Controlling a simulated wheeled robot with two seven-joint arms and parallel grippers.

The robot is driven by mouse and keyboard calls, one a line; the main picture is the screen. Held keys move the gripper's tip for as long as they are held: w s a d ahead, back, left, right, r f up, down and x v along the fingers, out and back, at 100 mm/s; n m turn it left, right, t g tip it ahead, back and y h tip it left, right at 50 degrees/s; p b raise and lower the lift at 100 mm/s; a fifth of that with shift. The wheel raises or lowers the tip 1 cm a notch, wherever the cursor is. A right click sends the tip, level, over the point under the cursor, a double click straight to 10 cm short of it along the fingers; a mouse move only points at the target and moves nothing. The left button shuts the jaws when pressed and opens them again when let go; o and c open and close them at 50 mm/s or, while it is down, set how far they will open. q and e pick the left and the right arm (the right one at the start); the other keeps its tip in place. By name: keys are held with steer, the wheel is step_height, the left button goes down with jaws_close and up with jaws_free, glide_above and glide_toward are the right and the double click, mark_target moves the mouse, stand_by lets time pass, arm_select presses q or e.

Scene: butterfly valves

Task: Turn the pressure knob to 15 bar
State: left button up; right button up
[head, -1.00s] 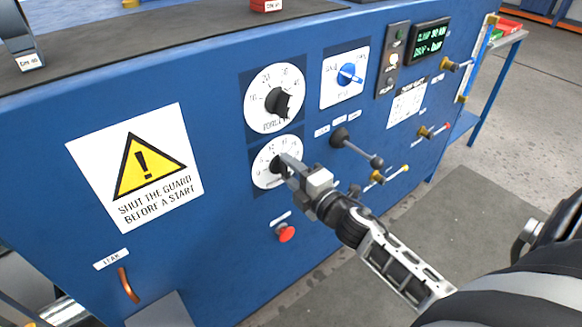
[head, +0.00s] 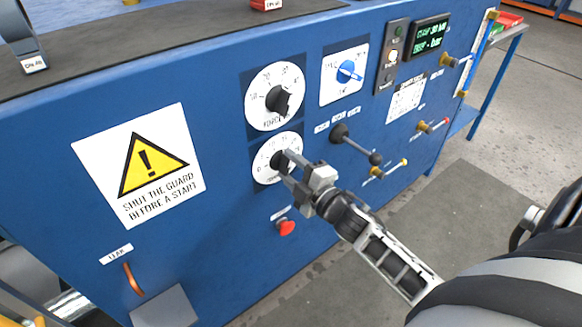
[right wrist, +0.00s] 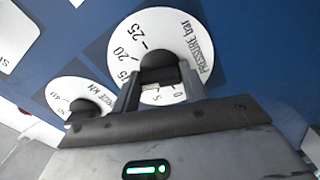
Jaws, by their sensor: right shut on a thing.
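The pressure knob (right wrist: 161,63) is dark and sits on a white round dial (right wrist: 193,20) marked "PRESSURE bar", with 0, 5, 15, 20 and 25 readable in the right wrist view. In the head view this dial (head: 262,166) is the lower of two, on the blue panel. My right gripper (right wrist: 160,88) is shut on the knob, one finger on each side of it; it also shows in the head view (head: 284,164). The fingers and gripper body hide part of the scale, and I cannot tell the pointer's exact reading. My left gripper is not in view.
The force dial (head: 262,80) is just above, with a blue-handled selector (head: 346,71) at its right. A lever (head: 352,142) and a red button (head: 286,227) are near my right gripper. A green-lit display (head: 430,36) is at the upper right.

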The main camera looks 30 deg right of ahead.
steer(key=o, duration=1)
steer(key=s, duration=1)
steer(key=s+d, duration=0.1)
steer(key=s, duration=0.5)
steer(key=shift+d+b, duration=0.1)
steer(key=shift+b, duration=0.2)
